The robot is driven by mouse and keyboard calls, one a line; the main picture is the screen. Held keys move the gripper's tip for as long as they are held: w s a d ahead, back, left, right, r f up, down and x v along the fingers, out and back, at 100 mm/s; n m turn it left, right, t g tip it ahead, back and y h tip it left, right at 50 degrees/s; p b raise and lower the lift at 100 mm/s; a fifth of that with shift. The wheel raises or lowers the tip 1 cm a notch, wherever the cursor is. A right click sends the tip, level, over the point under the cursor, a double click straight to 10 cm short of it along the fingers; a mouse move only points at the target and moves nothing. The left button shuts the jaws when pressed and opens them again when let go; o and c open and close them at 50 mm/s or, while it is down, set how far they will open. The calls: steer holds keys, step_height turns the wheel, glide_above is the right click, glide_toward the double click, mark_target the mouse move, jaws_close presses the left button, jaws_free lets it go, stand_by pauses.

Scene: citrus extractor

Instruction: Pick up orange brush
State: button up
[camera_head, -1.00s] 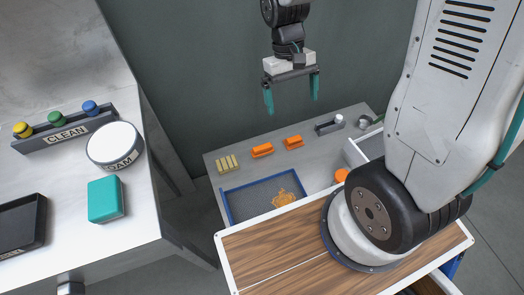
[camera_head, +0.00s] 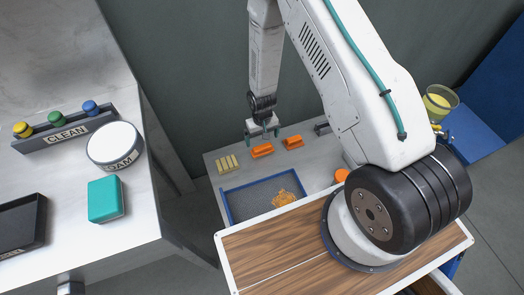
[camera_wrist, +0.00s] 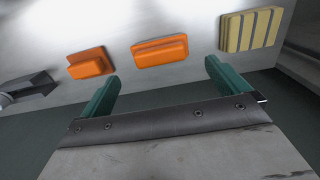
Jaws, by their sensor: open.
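Two orange brush-like blocks lie on the grey table at the back. The left one (camera_head: 262,151) and the right one (camera_head: 293,142) are side by side with a gap between them. My gripper (camera_head: 262,134) is open and empty, its teal fingers just behind and above the left block in the head view. In the wrist view, that block (camera_wrist: 160,51) lies ahead, between the lines of my two fingertips (camera_wrist: 162,73). The other block (camera_wrist: 88,63) lies beyond the left fingertip. I see no contact with either.
Yellow striped pieces (camera_head: 228,164) lie left of the blocks. A blue-edged tray (camera_head: 228,205) with an orange heap (camera_head: 284,199) is in front. A dark grey holder (camera_head: 322,128) stands to the right. The wooden-topped unit (camera_head: 270,250) is nearest.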

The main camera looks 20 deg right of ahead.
mark_target(262, 146)
steer(key=shift+w+f, duration=0.15)
steer(key=shift+f, duration=0.15)
step_height(262, 146, down, 7)
steer(key=shift+f, duration=0.15)
steer(key=c, duration=0.8)
steer(key=shift+r, duration=0.65)
steer(key=shift+s+r, duration=0.35)
steer(key=shift+r, duration=0.3)
steer(key=shift+s+r, duration=0.3)
steer(key=shift+r, duration=0.3)
steer(key=s, duration=0.5)
steer(key=s+r, duration=0.1)
steer(key=s, duration=0.9)
steer(key=shift+r, duration=0.15)
